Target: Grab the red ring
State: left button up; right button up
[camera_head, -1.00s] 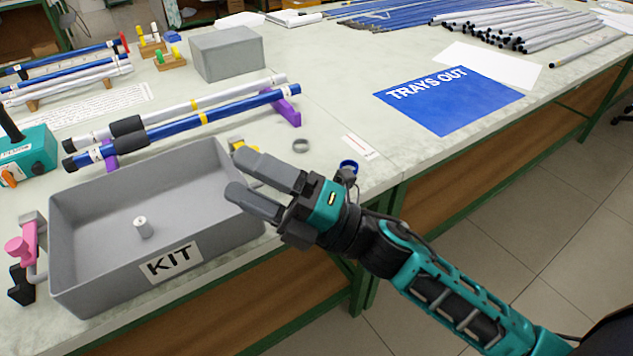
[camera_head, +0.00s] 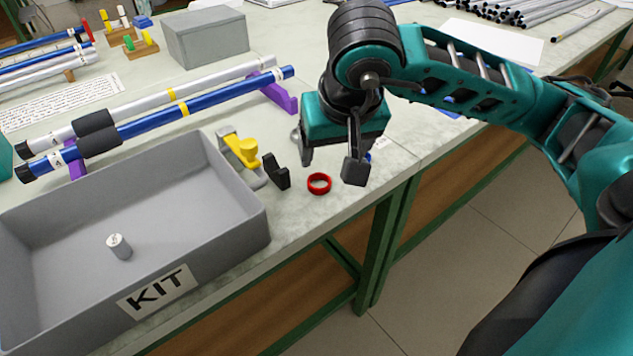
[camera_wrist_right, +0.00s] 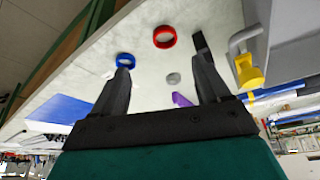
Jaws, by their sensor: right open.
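The red ring (camera_head: 319,191) lies flat on the table near its front edge, right of the grey KIT tray. My right gripper (camera_head: 330,163) points down with its fingers apart and empty, a little behind and above the ring. In the right wrist view the red ring (camera_wrist_right: 165,44) shows just beyond the open fingertips (camera_wrist_right: 162,56), nearer the finger on the right. The ring is not between the fingers. My left gripper is not in view.
A blue ring (camera_wrist_right: 126,66) and a grey ring (camera_wrist_right: 173,79) lie nearby; my right gripper partly hides them in the head view.

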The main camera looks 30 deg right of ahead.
send_near(319, 186)
jog(key=shift+d+f+b, duration=0.35)
jog(key=shift+d+f, duration=0.1)
jog(key=shift+a+b+x, duration=0.2)
jog(key=shift+x, duration=1.15)
jog(key=shift+a+b+x, duration=0.15)
jog(key=shift+b+x, duration=0.05)
jog(key=shift+x, duration=1.15)
jog(key=shift+w, duration=0.15)
jog(key=shift+c, duration=0.2)
jog(key=c, duration=1.1)
